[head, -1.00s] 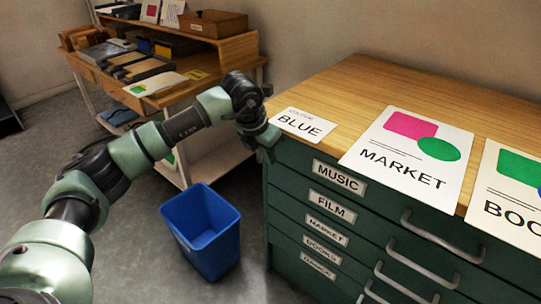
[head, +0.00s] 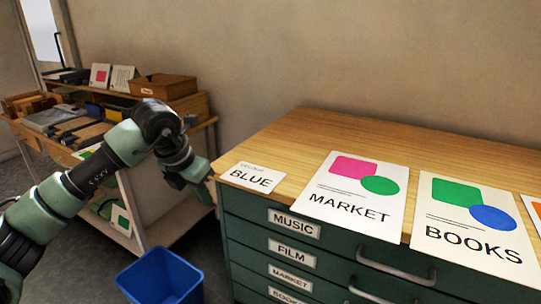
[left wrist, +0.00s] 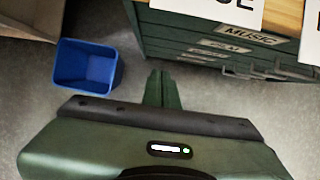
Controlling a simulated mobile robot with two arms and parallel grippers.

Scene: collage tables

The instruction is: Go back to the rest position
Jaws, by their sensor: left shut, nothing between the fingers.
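My left gripper (head: 205,192) shows in the head view beside the left front corner of the green drawer cabinet (head: 240,240). In the left wrist view its fingers (left wrist: 161,90) are together with nothing between them, over the grey floor. My left arm comes in from the left edge of the head view. My right gripper does not show in either view.
The cabinet's wooden top bears a BLUE card (head: 252,178), a MARKET poster (head: 352,190) and a BOOKS poster (head: 475,225). A blue bin (head: 160,278) stands on the floor left of the cabinet. A wooden workbench (head: 150,215) with trays stands behind my left arm.

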